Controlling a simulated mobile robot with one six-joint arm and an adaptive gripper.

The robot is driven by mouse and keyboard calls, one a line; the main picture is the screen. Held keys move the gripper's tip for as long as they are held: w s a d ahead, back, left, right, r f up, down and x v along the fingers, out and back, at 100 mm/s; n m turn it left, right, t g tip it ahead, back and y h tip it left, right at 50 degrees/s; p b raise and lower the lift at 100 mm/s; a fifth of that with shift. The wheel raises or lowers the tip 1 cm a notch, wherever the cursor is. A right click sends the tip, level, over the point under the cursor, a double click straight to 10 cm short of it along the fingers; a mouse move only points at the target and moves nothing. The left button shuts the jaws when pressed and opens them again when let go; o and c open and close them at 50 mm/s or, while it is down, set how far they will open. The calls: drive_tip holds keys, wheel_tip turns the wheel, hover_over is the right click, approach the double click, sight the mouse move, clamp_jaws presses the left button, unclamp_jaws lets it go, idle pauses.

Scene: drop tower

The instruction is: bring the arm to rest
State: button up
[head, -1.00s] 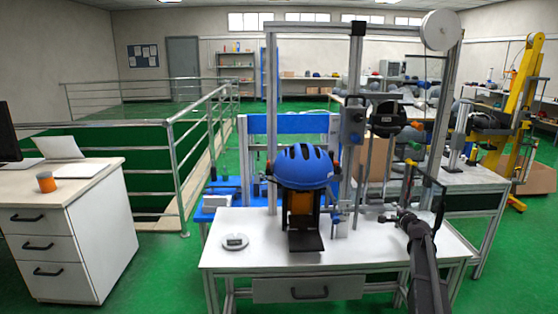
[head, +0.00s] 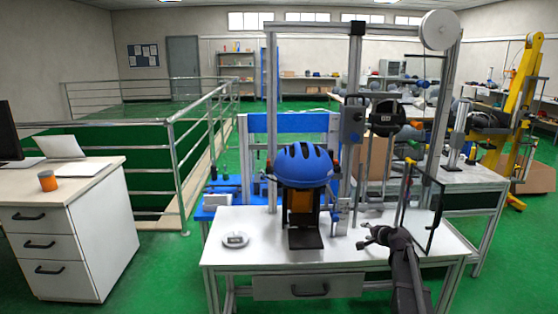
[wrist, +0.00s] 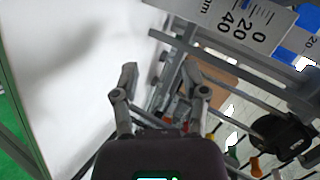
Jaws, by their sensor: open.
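My arm comes up from the bottom right of the head view. A blue helmet (head: 303,165) sits on an orange and black stand (head: 303,222) in the middle of the table.
A clear upright panel (head: 425,215) stands right beside my arm. The tower's metal post (head: 355,120) rises behind the gripper. A round white disc (head: 236,240) lies at the table's left.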

drive_tip(key=s+a+f+n+g, duration=0.1)
drive_tip(key=s+a, duration=0.2)
drive_tip(key=s+a+f+n+g, duration=0.1)
drive_tip(key=s+a+f+n, duration=0.1)
drive_tip(key=s+a, duration=0.1)
drive_tip(key=s+a+f+n+g, duration=0.1)
drive_tip(key=s+a+g, duration=0.1)
drive_tip(key=s+a, duration=0.1)
drive_tip(key=shift+s+a+f+n+y, duration=0.2)
drive_tip(key=shift+s+f+n+y, duration=0.15)
drive_tip(key=shift+s, duration=0.35)
drive_tip(key=s+a+f+n+g+h, duration=0.2)
drive_tip(key=s+g, duration=0.1)
drive_tip(key=s, duration=0.5)
drive_tip(key=s+a+f+n+g+h, duration=0.1)
drive_tip(key=s+a+n+g, duration=0.15)
drive_tip(key=s, duration=0.65)
drive_tip(key=s+a+f+n+g+h, duration=0.2)
drive_tip(key=s+g, duration=0.1)
drive_tip(key=s, duration=0.5)
wheel_tip(320, 180, up, 23)
drive_tip(key=p, duration=2.3)
drive_tip(key=shift+d+p, duration=0.2)
drive_tip(key=shift+p, duration=0.1)
drive_tip(key=shift+y, duration=0.25)
